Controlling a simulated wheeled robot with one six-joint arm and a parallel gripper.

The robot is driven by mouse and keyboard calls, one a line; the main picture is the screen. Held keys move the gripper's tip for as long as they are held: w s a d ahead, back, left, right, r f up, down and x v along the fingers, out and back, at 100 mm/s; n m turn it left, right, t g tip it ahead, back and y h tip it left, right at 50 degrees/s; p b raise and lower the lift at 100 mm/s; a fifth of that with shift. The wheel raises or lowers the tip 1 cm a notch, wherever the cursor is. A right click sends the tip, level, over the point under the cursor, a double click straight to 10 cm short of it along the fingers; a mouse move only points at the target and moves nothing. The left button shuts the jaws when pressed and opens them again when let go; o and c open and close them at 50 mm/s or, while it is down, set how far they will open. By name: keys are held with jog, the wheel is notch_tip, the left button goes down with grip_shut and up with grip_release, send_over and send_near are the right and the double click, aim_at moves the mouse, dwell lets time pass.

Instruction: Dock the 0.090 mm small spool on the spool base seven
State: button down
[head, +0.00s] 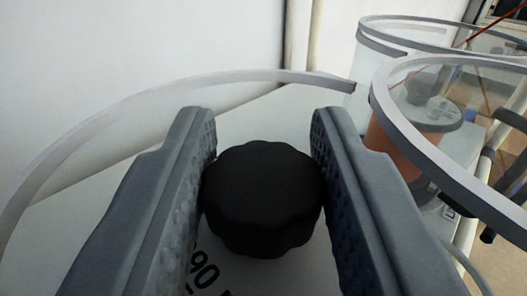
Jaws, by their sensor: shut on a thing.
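My gripper (263,130) is in the lower middle of the head view, its two grey textured fingers pressed on either side of a black scalloped knob (263,195). The knob sits on top of a pale, light-grey surface marked with dark print, of which "90" shows, so this appears to be the 0.090 mm small spool (218,240). Most of the spool is hidden under the knob and fingers. I cannot tell whether it is lifted or resting on something. No spool base number is readable.
A clear cylinder with a grey rim (250,76) curves around behind the gripper. At right, another clear cylinder rim (385,90) surrounds a copper-coloured spool (392,150) with a grey top. A further clear cylinder (385,40) stands behind it. A white wall (130,40) fills the back left.

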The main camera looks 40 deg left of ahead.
jog(key=shift+w+a+r, duration=0.1)
jog(key=shift+w+a, duration=0.25)
jog(key=shift+w, duration=0.15)
jog(key=shift+f, duration=1.75)
jog(key=c, duration=1)
grip_release()
jog(key=shift+f, duration=0.2)
jog(key=shift+c, duration=0.2)
jog(key=shift+s+d+r, duration=0.15)
jog(key=v, duration=1.1)
jog(key=shift+s+d, duration=0.2)
jog(key=shift+s, duration=0.1)
